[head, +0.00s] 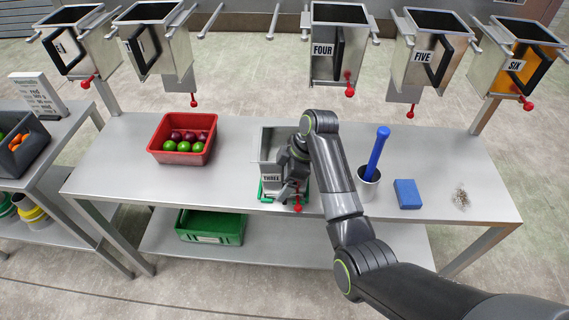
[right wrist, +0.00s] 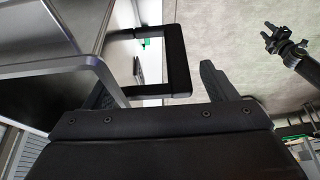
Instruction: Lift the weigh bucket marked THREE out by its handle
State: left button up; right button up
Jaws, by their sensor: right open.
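The metal weigh bucket marked THREE (head: 271,179) stands on the steel table, with a green item (head: 265,195) at its base. My right gripper (head: 293,178) is at the bucket's right front, covering part of it and its handle in the head view. In the right wrist view, the bucket's grey wall and rim (right wrist: 60,72) are at left. Its black handle (right wrist: 177,62) shows between the spread fingers of my right gripper (right wrist: 160,88), which is open. Contact with the handle cannot be told. My left gripper (right wrist: 272,40) appears small at upper right, its opening unclear.
Other weigh buckets, including FOUR (head: 323,50) and FIVE (head: 424,56), hang above the table's far edge. A red bin (head: 182,152) of fruit stands left. A cup (head: 368,185) with a blue-handled tool and a blue block (head: 407,194) stand right. A gap stays between bin and bucket.

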jog(key=shift+c, duration=0.3)
jog(key=shift+w, duration=0.1)
jog(key=c, duration=1.4)
